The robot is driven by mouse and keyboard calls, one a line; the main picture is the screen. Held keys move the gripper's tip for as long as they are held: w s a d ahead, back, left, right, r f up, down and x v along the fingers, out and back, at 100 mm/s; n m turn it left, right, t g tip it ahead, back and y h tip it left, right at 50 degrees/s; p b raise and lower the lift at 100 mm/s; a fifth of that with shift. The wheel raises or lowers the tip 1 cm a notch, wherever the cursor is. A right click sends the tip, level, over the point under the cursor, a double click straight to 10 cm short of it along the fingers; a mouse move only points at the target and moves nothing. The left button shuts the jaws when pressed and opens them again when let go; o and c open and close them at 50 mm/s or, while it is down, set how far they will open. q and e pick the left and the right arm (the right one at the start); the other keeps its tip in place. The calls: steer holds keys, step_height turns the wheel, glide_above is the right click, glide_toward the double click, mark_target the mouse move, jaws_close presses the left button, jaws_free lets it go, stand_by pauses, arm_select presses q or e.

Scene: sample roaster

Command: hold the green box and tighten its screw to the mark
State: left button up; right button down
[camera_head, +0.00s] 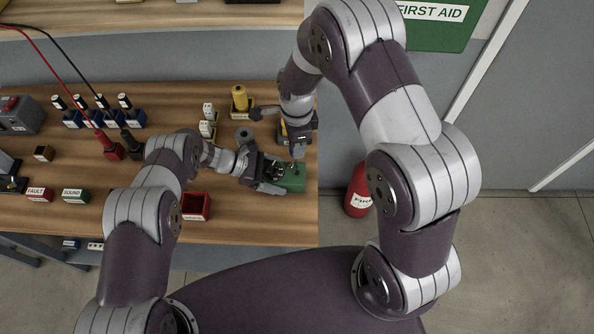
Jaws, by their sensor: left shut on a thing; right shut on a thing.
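The green box (293,184) sits at the right end of the wooden bench, near its edge. My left gripper (273,180) reaches it from the left and is shut on it. My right gripper (297,158) comes down from above, just over the top of the box. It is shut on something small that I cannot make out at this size. The box's screw and its mark are hidden or too small to tell.
A yellow cylinder in a holder (240,98), a grey ring (243,134) and white blocks (207,121) stand behind my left gripper. A red open bin (196,206) is in front. FAULT (39,194) and SOUND (74,195) bins are left. The bench ends right of the box.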

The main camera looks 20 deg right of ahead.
steer(key=shift+r, duration=2.55)
arm_select(q)
steer(key=o, duration=1.1)
steer(key=v, duration=1.1)
steer(key=shift+w+a, duration=0.1)
steer(key=shift+a, duration=0.15)
arm_select(e)
steer(key=shift+a, duration=0.1)
arm_select(q)
steer(key=shift+w+a+r, duration=0.1)
steer(key=shift+a+r, duration=0.1)
